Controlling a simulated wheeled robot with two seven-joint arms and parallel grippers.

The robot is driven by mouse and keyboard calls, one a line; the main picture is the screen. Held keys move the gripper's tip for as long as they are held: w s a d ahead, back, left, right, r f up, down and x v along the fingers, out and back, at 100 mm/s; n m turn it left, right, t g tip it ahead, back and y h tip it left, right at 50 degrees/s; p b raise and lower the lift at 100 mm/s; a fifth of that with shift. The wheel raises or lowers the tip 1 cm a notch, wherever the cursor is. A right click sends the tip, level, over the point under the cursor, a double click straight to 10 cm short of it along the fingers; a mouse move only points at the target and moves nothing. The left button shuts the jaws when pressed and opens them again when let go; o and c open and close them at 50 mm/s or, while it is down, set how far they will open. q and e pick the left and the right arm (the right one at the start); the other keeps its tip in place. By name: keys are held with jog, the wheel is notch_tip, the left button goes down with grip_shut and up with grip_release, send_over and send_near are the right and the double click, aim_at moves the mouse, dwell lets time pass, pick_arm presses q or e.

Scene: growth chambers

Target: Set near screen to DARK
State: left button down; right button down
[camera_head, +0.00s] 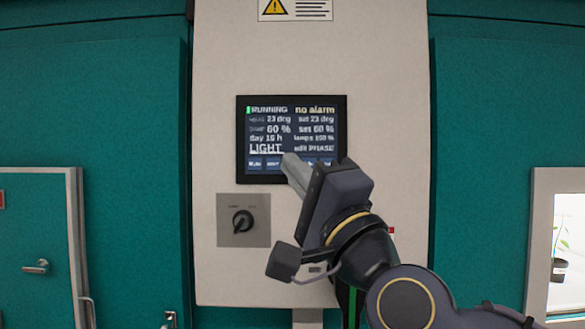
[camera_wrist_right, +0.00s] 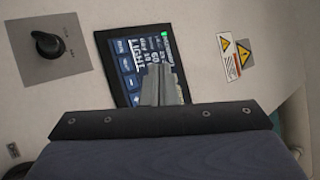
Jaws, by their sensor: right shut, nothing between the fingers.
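The near screen (camera_head: 290,125) is a dark panel in a black frame on a pale cabinet column. It reads RUNNING, no alarm, day 15 h and LIGHT, with "edit PHASE" at the lower right and a row of small blue buttons along the bottom. My right gripper (camera_head: 287,158) is shut and empty, its fingertips in front of the lower middle of the screen, hiding part of the button row. Whether it touches the glass I cannot tell. In the right wrist view the screen (camera_wrist_right: 128,72) appears tilted, with the shut fingers (camera_wrist_right: 158,72) over it. My left gripper is not in view.
A black rotary knob (camera_head: 242,221) on a grey plate sits below the screen to the left. A warning label (camera_head: 295,9) is above. Teal chamber walls flank the column, with a door (camera_head: 38,240) at left and a window with a plant (camera_head: 567,250) at right.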

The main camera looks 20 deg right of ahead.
jog(key=w+d+b, duration=0.2)
jog(key=w+b, duration=0.1)
jog(key=w, duration=0.3)
jog(key=shift+w, duration=0.4)
jog(key=shift+f, duration=0.1)
dwell(1.6)
jog(key=shift+w+b, duration=0.4)
jog(key=shift+w+d, duration=0.15)
jog(key=shift+w, duration=0.15)
dwell(0.4)
jog(key=shift+s, duration=0.1)
jog(key=shift+s+a, duration=0.2)
jog(key=shift+s, duration=0.45)
